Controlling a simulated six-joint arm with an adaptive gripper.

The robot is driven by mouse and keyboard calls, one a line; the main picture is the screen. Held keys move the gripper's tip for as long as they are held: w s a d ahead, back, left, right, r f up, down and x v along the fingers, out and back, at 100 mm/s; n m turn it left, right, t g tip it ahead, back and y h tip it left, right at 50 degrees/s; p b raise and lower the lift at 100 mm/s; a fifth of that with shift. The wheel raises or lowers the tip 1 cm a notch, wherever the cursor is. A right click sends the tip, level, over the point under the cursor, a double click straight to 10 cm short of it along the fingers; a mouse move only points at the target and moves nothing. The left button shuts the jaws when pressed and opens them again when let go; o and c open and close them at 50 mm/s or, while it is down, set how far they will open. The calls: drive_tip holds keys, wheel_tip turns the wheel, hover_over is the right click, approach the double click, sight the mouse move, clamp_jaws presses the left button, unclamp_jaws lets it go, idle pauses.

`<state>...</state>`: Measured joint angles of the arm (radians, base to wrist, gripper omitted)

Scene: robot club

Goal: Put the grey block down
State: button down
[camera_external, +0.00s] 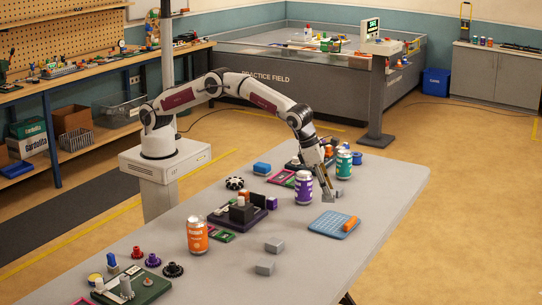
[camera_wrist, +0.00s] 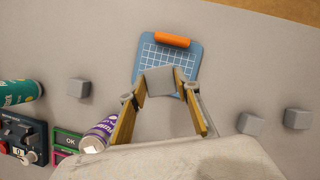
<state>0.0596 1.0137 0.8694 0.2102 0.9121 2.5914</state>
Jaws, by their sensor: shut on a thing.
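My gripper (camera_external: 328,192) hangs over the table between the purple can and the blue pad. In the wrist view, my gripper (camera_wrist: 160,90) is shut on a grey block (camera_wrist: 159,79), held between the fingertips. The held block overlaps the near edge of the blue gridded pad (camera_wrist: 152,52) in that view; its height above the table is hard to tell. The pad also shows in the external view (camera_external: 326,224), with an orange cylinder (camera_wrist: 172,40) lying near its far edge. The held block is hard to make out in the external view.
Other grey blocks (camera_wrist: 78,87) (camera_wrist: 250,124) (camera_wrist: 297,118) lie on the table. A purple can (camera_external: 303,188) and a teal can (camera_external: 343,164) stand close to my gripper. An orange can (camera_external: 197,236) stands farther left. The table's right front part is clear.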

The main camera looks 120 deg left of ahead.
drive_tip(key=shift+f, duration=1.4)
drive_tip(key=shift+f, duration=2.5)
drive_tip(key=shift+f, duration=0.1)
drive_tip(key=c, duration=1.5)
unclamp_jaws()
drive_tip(key=shift+f, duration=0.1)
drive_tip(key=shift+r, duration=0.5)
drive_tip(key=v, duration=1.1)
drive_tip(key=shift+s, duration=0.2)
